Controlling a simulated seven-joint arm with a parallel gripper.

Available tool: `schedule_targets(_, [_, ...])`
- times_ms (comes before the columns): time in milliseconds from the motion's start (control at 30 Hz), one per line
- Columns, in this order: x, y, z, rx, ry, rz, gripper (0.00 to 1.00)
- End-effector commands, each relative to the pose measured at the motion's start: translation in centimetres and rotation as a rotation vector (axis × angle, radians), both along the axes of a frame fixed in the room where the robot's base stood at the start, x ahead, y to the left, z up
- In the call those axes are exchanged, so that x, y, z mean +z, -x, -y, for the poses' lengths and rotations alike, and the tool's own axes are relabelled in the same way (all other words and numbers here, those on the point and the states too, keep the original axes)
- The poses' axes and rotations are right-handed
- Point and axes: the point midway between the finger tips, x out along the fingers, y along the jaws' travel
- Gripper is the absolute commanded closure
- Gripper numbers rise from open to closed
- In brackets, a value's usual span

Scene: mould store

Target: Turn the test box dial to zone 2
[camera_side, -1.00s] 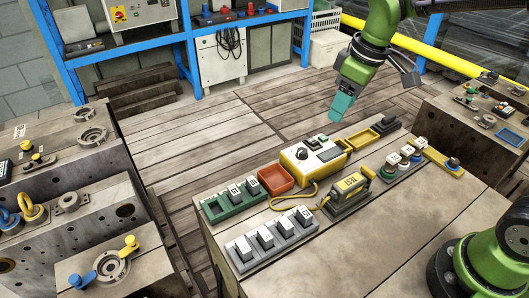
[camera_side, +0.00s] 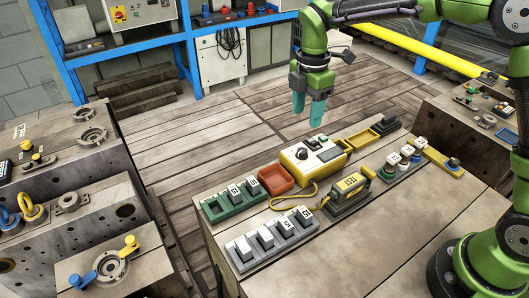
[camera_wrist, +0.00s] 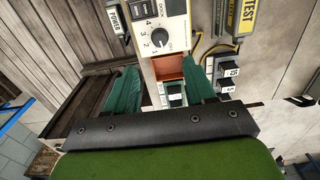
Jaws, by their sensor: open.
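The test box (camera_side: 301,168) is yellow with a white top face and stands on the bench. Its black dial (camera_side: 302,150) is on that face; in the wrist view the dial (camera_wrist: 160,38) is ringed by printed marks, with numbers up to 4 on its left side. I cannot tell exactly which mark it points to. My gripper (camera_side: 308,115) has teal fingers, is open and empty, and hangs fingers-down above the bench side near the test box, apart from it. In the wrist view the dial lies beyond the gap between the fingertips.
An orange tray (camera_side: 276,181) sits beside the box, with a green rack (camera_side: 222,214) and a grey rack (camera_side: 243,251) of labelled blocks nearer. A yellow TEST handset (camera_side: 350,185) on a cable lies close to the box. A yellow open tray (camera_side: 362,139) adjoins it. The air around my gripper is clear.

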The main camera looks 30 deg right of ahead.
Motion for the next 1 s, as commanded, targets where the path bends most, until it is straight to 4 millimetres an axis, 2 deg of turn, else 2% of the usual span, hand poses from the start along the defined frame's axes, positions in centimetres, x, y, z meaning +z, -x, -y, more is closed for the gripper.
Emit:
schedule_targets(33, [-1.3, 0.1, 0.0, 0.002, 0.001, -0.006, 0.45])
schedule_targets(300, [-7.0, 0.1, 0.0, 0.001, 0.001, -0.004, 0.45])
schedule_targets(500, [-9.8, 0.0, 0.0, -0.001, 0.0, -0.002, 0.45])
schedule_targets(700, [-10.9, 0.0, 0.0, -0.001, 0.0, 0.0, 0.45])
schedule_targets(933, [-10.9, 0.0, 0.0, -0.001, 0.0, 0.001, 0.45])
schedule_targets(967, [-10.9, 0.0, 0.0, -0.001, 0.0, 0.001, 0.47])
schedule_targets(1000, [-10.9, 0.0, 0.0, -0.001, 0.0, 0.001, 0.53])
